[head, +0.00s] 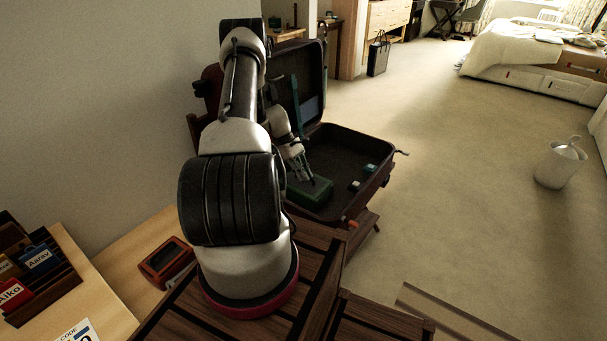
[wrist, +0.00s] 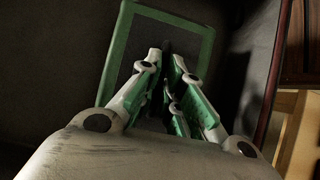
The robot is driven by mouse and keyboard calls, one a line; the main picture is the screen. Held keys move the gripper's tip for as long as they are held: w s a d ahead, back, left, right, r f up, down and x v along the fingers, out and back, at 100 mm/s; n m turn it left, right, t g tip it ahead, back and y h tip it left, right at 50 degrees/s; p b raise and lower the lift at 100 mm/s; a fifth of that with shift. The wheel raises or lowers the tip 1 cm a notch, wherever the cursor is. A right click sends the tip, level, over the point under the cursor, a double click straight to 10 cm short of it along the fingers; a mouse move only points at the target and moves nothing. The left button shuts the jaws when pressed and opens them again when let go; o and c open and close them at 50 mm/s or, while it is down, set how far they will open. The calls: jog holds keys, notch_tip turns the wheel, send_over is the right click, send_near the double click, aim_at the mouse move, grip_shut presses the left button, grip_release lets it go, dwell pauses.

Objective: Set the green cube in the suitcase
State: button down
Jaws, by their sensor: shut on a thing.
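The green cube (head: 309,190) looks like a flat packing case with a green border and a dark grey top panel. It is inside the near left part of the open suitcase (head: 372,190), low over its floor; I cannot tell whether it rests on it. My gripper (head: 311,181) points down onto the cube's top and is shut on it. In the wrist view the cube (wrist: 122,50) lies beyond my gripper (wrist: 166,56), whose fingertips close on a narrow dark part over the panel. The fingers hide part of the cube.
Small pale and green items (head: 355,185) lie at the suitcase's right side. The raised lid (head: 299,85) stands behind my gripper. A wooden slatted surface (head: 318,240) is in front. A desk with a tray of name cards (head: 35,265) is at left. Open carpet lies at right.

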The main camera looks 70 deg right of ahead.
jog(key=c, duration=1.6)
grip_release()
jog(key=shift+o, duration=0.2)
jog(key=v, duration=0.7)
jog(key=shift+w+r, duration=0.15)
jog(key=shift+r, duration=0.2)
